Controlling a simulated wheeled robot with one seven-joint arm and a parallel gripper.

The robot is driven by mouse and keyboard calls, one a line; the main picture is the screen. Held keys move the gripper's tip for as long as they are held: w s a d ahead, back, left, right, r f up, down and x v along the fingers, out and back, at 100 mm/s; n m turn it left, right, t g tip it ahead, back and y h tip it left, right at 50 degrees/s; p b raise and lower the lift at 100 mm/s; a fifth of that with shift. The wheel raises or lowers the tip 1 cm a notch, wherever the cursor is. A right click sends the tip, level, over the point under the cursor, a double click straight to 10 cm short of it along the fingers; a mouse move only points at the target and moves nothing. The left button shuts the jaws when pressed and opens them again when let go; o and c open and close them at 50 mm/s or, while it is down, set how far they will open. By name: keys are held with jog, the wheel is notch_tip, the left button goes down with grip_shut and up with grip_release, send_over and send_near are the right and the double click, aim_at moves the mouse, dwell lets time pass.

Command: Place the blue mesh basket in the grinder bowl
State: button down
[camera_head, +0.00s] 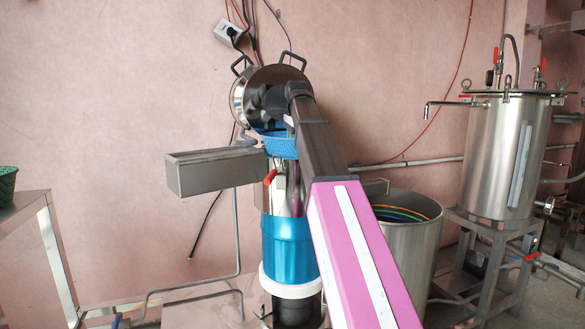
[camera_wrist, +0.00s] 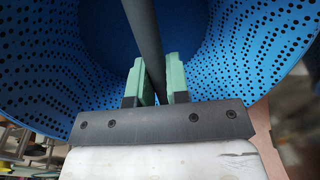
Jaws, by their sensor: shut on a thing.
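The blue mesh basket (camera_head: 280,145) shows in the head view below the end of my arm, at the top of the grinder (camera_head: 287,240). In the wrist view the basket (camera_wrist: 45,75) fills the picture, with its round holes and open inside. My gripper's green fingers (camera_wrist: 160,82) are shut on a dark bar that crosses the basket like a handle. A round steel part with black handles (camera_head: 243,98) stands tilted up behind my wrist. The grinder bowl's inside is hidden by my arm and the basket, so I cannot tell whether the basket rests in it.
A steel trough (camera_head: 212,172) sticks out left of the grinder. A large steel pot (camera_head: 412,235) stands close on the right, and a tall steel tank (camera_head: 492,155) is farther right. A table (camera_head: 22,212) with a green basket (camera_head: 7,185) is at far left.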

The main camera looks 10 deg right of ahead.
notch_tip(320, 180, down, 7)
jog(key=shift+f, duration=0.2)
jog(key=shift+f, duration=0.1)
jog(key=c, duration=1.1)
grip_release()
notch_tip(320, 180, up, 12)
jog(key=s, duration=0.2)
jog(key=shift+s+d, duration=0.2)
